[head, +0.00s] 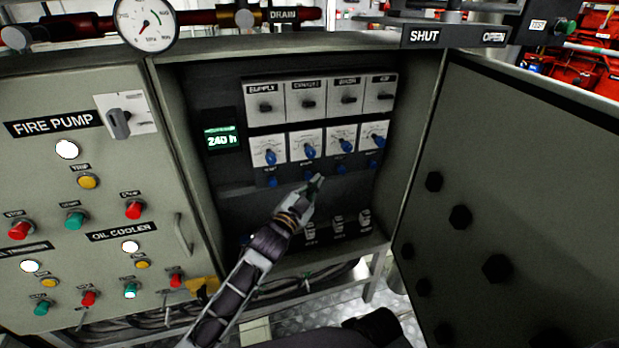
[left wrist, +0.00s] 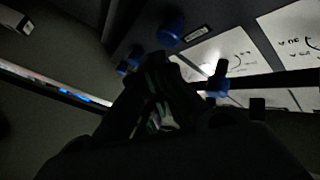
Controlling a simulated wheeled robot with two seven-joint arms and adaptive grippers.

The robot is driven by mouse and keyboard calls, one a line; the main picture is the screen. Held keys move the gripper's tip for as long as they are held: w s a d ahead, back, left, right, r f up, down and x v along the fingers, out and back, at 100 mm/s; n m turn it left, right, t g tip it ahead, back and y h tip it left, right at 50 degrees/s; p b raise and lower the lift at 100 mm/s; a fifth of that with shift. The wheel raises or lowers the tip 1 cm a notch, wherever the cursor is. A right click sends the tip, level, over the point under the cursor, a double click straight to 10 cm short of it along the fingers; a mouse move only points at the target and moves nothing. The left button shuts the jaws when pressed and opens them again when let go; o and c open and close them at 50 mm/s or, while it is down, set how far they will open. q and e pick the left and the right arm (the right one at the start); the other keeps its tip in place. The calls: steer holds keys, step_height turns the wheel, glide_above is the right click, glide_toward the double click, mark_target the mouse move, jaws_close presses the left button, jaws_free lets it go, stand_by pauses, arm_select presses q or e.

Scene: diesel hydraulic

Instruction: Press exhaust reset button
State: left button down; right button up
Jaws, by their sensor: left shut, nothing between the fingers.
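The open cabinet has a row of white dial plates with blue knobs, and small blue buttons under them. The second column is labelled exhaust; its blue button (head: 308,175) is partly hidden by my left gripper (head: 316,184). My left gripper is shut and empty, with its fingertips at or just in front of the strip of buttons; whether they touch cannot be told. In the left wrist view the dark fingers (left wrist: 160,70) point at the panel, close below a blue button (left wrist: 170,33). A blue knob (left wrist: 217,80) shows to their right. My right gripper is not in view.
Black switches (head: 307,102) fill the row above the knobs. A green display (head: 222,138) reads 240 h. The fire pump panel (head: 75,200) stands at left, and the open cabinet door (head: 530,180) bounds the right. A pressure gauge (head: 147,22) is above.

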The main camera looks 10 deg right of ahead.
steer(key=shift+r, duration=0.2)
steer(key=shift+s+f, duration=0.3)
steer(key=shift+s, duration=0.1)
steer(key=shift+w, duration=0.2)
arm_select(q)
steer(key=shift+w, duration=0.3)
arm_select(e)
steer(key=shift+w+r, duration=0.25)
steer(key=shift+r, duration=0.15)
arm_select(q)
steer(key=shift+w, duration=0.1)
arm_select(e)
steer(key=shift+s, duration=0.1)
